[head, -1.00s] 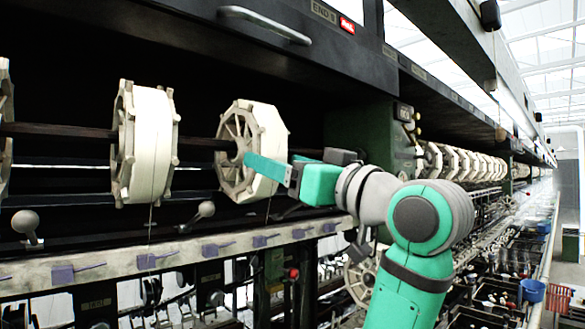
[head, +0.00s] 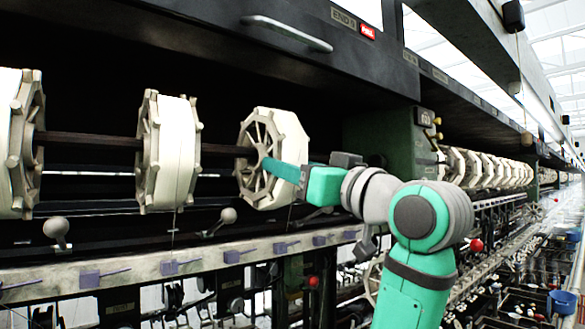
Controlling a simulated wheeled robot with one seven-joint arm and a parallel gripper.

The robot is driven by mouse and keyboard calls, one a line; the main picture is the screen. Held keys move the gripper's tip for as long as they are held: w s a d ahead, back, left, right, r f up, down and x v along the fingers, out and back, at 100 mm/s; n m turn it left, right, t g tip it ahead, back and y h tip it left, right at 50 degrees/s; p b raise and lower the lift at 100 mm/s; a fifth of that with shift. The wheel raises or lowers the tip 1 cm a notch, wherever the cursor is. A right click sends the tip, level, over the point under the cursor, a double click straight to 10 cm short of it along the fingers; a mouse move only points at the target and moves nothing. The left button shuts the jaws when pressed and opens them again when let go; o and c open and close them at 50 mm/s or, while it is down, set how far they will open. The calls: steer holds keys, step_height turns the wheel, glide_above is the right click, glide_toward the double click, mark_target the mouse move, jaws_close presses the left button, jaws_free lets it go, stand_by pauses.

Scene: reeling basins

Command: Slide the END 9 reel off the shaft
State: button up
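The END 9 reel (head: 285,150) is a cream, many-sided spoked reel at the right end of the dark shaft (head: 90,142). It stands upright below the "END 9" label (head: 343,19) with its red tag. My gripper (head: 270,163) reaches in from the right, its green finger pointing at the reel's hub. The finger overlaps the spokes in the picture; I cannot tell whether it touches them. Only one finger shows clearly, so its opening is not visible. The shaft passes into the reel's hub from the left.
Two more reels, a middle one (head: 170,152) and a left one (head: 18,143), sit on the same shaft. A pale rail (head: 150,268) with purple clips and ball-ended levers (head: 228,215) runs below. A green housing (head: 385,140) stands right of the reel, and a dark hood with a handle (head: 287,33) hangs above.

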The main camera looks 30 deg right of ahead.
steer(key=shift+r, duration=0.45)
stand_by(0.6)
steer(key=d, duration=1.4)
steer(key=shift+w, duration=0.45)
steer(key=w+d, duration=0.1)
steer(key=d, duration=1.3)
stand_by(0.5)
